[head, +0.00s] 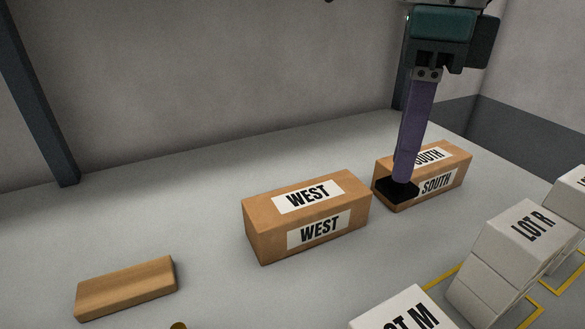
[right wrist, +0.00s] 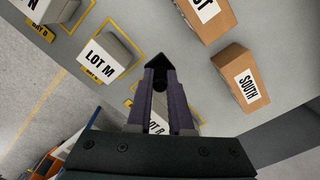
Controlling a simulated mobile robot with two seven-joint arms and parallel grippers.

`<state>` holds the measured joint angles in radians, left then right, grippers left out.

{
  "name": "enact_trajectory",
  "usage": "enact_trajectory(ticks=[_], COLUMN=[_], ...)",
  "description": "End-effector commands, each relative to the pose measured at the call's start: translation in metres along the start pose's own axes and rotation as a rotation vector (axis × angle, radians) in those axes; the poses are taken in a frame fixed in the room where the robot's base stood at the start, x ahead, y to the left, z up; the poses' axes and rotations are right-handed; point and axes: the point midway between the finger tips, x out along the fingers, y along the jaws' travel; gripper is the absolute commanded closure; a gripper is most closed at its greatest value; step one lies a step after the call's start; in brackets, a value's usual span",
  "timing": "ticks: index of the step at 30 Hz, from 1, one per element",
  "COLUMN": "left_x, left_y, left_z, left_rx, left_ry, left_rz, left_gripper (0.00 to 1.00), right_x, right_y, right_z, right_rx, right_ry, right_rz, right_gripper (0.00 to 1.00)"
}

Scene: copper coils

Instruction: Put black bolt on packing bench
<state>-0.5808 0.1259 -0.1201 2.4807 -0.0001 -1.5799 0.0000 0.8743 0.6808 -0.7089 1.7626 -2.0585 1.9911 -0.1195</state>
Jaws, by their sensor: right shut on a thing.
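My right gripper (head: 402,178) reaches down from the top right in the head view, with long purple fingers. It is shut on the black bolt (head: 398,191), a small dark angular piece at the fingertips. In the right wrist view, the fingers (right wrist: 160,85) point away with the bolt (right wrist: 158,62) between their tips. In the head view the bolt overlaps the front of the SOUTH box; its height and any contact are unclear. A wide grey bench top (head: 210,235) lies below; no label identifies it as the packing bench. My left gripper is not in view.
Brown boxes marked WEST (head: 262,222) and SOUTH (head: 455,172) stand on the grey top. A plain brown block (head: 125,290) lies at left. White LOT R (head: 515,232) and LOT M (head: 385,318) blocks stand by yellow outlines at right. Bare surface lies between the plain block and WEST.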

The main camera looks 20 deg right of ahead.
Motion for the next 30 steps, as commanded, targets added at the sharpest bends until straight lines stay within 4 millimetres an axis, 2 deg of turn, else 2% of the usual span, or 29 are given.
enact_trajectory(ticks=[1, 3, 9, 14, 22, 30], left_x=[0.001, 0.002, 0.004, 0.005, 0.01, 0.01], left_y=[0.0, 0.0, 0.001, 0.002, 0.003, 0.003], left_z=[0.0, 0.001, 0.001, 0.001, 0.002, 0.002], left_rx=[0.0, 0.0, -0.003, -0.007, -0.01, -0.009], left_ry=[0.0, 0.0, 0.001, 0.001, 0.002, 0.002], left_rz=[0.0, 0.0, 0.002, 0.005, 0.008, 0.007], left_gripper=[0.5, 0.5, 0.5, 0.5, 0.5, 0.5], right_x=[0.017, 0.038, 0.083, 0.097, 0.136, 0.139], right_y=[0.001, 0.002, 0.001, 0.0, 0.0, 0.0], right_z=[0.0, -0.001, 0.0, 0.0, 0.0, 0.001], right_rx=[0.0, 0.0, 0.0, -0.001, -0.002, -0.003], right_ry=[0.003, 0.004, 0.001, -0.002, 0.0, -0.003], right_rz=[0.006, 0.006, 0.002, -0.001, 0.001, -0.002], right_gripper=[1.0, 1.0, 1.0, 1.0, 1.0, 1.0])
